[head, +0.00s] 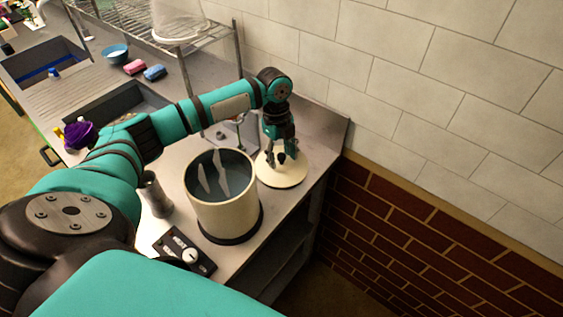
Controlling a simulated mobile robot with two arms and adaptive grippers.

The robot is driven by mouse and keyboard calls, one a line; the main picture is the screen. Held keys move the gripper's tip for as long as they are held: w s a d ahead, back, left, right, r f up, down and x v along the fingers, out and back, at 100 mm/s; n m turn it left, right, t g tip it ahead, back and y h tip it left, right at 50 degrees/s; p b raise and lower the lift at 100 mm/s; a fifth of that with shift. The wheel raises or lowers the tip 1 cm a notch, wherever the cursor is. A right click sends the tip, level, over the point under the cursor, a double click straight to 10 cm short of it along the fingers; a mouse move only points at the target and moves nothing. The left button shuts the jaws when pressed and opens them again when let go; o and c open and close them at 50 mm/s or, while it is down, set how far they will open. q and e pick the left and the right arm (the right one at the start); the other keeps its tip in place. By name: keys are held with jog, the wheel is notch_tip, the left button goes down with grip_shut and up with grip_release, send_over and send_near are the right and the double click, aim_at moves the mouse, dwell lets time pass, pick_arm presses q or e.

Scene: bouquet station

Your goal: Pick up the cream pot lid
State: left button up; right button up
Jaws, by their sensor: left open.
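The cream pot lid (283,176) is a flat round disc with a dark knob at its middle. It lies on the grey counter near the back wall. My left gripper (283,156) points down right over the lid, with its fingers apart around or just beside the knob. I cannot tell whether the fingers touch it. The cream pot (222,205) stands uncovered just left of and nearer than the lid, and its dark inside shows pale shapes. My right gripper is not in view.
A black control box (184,252) with a pale knob sits before the pot. A grey metal cup (156,196) stands left of it. Sinks, a blue bowl (114,53) and sponges (154,72) lie further left. The tiled wall closes off the back.

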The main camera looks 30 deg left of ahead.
pick_arm(q)
jog(key=shift+f, duration=0.15)
grip_shut()
jog(key=shift+r, duration=0.2)
dwell(0.3)
